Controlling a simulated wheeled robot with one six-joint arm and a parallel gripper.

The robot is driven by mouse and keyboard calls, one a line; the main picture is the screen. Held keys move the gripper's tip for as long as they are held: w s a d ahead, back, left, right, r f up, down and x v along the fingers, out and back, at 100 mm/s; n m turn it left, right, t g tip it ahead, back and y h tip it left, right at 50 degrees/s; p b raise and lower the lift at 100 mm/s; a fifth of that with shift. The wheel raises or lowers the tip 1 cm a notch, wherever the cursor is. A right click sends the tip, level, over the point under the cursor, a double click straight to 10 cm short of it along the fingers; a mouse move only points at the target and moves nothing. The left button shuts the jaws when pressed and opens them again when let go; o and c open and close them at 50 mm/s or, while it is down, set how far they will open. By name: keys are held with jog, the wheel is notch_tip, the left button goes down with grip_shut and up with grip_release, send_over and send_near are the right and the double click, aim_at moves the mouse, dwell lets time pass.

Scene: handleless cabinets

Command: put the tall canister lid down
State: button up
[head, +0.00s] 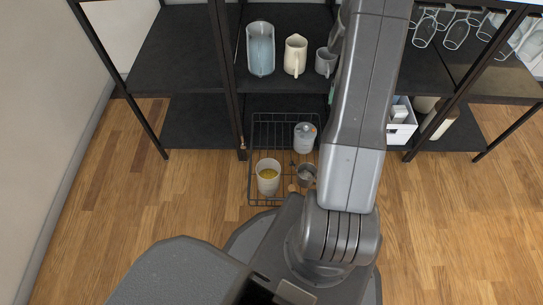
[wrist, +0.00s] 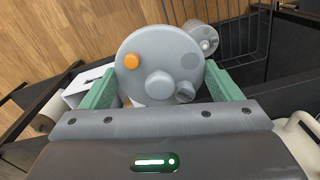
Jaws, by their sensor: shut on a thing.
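The tall canister lid (wrist: 150,58) is a round grey disc with an orange button, a central knob and a smaller knob. In the wrist view my gripper (wrist: 162,66) has its green fingers closed on either side of it. What lies directly under the lid is mostly hidden. In the head view my arm covers the lid and nearly all of the gripper. A grey lidded canister (head: 304,138) stands in the wire basket; its top also shows beyond the held lid in the wrist view (wrist: 202,38).
The wire basket (head: 252,150) on the floor also holds a cup with yellow contents (head: 268,177) and a small dark tin (head: 307,173). A blue pitcher (head: 260,48) and mugs stand on the black shelf. A white box (head: 402,124) is at right. Wooden floor is clear on both sides.

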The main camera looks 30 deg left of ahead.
jog(key=s+a+f+n, duration=0.5)
jog(key=s+a+f, duration=0.6)
jog(key=a, duration=0.1)
jog(key=s+a+f+n, duration=0.2)
jog(key=s+f+n, duration=0.1)
jog(key=s, duration=0.4)
jog(key=s+a+f+n, duration=0.2)
jog(key=s+f, duration=0.2)
jog(key=s, duration=0.3)
jog(key=b, duration=0.2)
send_over(267, 156)
notch_tip(267, 156, down, 14)
jog(key=b, duration=0.4)
jog(key=shift+d, duration=0.1)
jog(key=shift+f+b, duration=0.8)
jog(key=shift+f, duration=1.2)
jog(key=shift+f, duration=0.2)
jog(key=o, duration=0.9)
jog(key=shift+r, duration=0.1)
jog(key=shift+c, duration=0.2)
